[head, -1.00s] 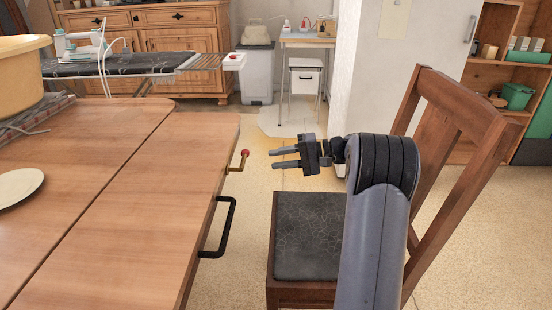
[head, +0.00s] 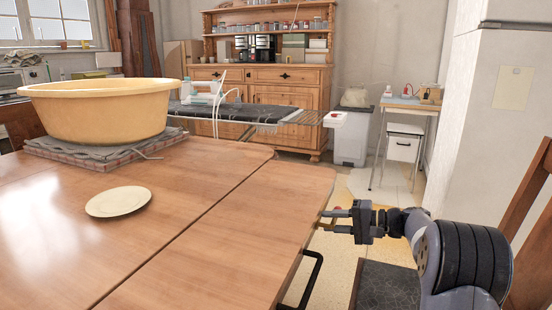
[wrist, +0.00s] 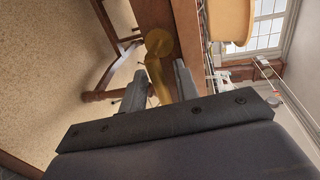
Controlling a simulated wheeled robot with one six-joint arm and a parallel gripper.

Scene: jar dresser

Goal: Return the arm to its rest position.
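My gripper (head: 326,221) is at the table's right edge in the head view, its two fingers pointing left and apart. It holds nothing that I can see. My arm reaches it from the lower right. In the wrist view, my gripper (wrist: 160,88) shows its two fingers with a gap between them. A brass crank handle (wrist: 158,65) shows in line with that gap; I cannot tell whether it touches a finger. In the head view, the crank's red knob (head: 338,208) is mostly hidden behind the fingers.
The wooden table (head: 230,245) fills the left and carries a cream plate (head: 118,201) and a yellow tub (head: 100,110). A chair (head: 530,225) stands close to my arm at right. An ironing board (head: 240,112) stands beyond the table. Some floor shows behind the gripper.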

